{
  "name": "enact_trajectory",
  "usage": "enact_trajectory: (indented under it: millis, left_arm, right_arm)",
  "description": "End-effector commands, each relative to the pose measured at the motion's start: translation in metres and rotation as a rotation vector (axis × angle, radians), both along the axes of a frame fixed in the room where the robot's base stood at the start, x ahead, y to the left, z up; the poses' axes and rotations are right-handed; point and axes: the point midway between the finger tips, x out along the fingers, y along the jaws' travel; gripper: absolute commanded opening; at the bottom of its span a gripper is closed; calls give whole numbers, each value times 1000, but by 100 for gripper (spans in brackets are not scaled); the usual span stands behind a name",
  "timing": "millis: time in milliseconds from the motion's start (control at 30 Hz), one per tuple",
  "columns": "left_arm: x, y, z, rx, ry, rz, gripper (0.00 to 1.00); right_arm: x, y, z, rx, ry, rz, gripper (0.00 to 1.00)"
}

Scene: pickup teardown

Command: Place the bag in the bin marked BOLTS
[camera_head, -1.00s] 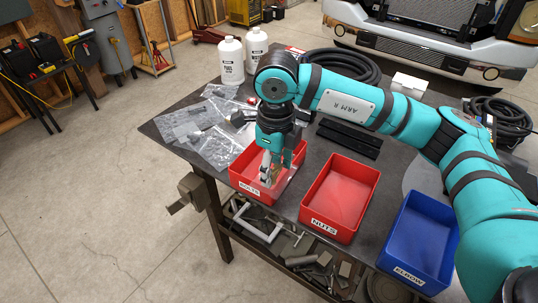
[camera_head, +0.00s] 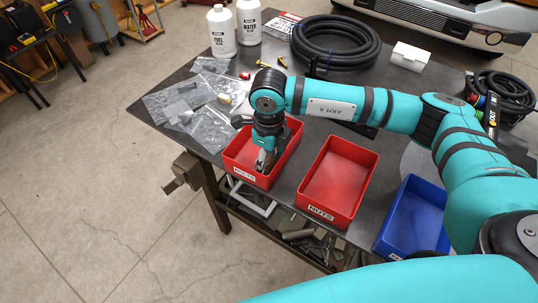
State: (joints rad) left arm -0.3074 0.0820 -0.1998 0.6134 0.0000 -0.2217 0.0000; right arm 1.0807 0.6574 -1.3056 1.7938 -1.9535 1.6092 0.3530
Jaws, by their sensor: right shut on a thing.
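The red bin marked BOLTS (camera_head: 244,172) stands at the table's front left edge. My right gripper (camera_head: 263,163) points down into this bin, below its rim. It is shut on a bag, which is mostly hidden by the gripper and the bin walls, so its outline is hard to make out. My left gripper is not in view.
The red NUTS bin (camera_head: 320,213) and a blue bin (camera_head: 396,246) stand to the right, both empty. Clear bags (camera_head: 172,100) lie behind and left of the BOLTS bin. Two white bottles (camera_head: 221,32), a coiled black hose (camera_head: 375,50) and a white box (camera_head: 409,56) stand farther back.

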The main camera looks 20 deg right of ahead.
Motion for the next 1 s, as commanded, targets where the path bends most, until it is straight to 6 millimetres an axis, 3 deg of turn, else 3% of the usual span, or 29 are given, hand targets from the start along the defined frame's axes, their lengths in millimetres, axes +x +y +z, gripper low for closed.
enact_trajectory:
  millis: [133, 367, 400, 567, 900, 1000]
  left_arm:
    - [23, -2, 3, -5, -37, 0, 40]
    - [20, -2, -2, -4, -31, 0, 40]
    - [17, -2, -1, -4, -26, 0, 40]
    - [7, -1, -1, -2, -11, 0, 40]
    - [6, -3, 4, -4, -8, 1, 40]
    - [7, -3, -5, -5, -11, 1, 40]
  right_arm:
    - [0, 1, -3, 2, -2, 1, 18]
    - [0, 0, -7, 1, -1, 1, 18]
    - [0, 0, -6, 1, -1, 1, 56]
    - [0, 0, -5, 1, -1, 1, 75]
    - [0, 0, 0, 1, -1, 1, 75]
    - [2, 1, 9, 2, -6, 1, 75]
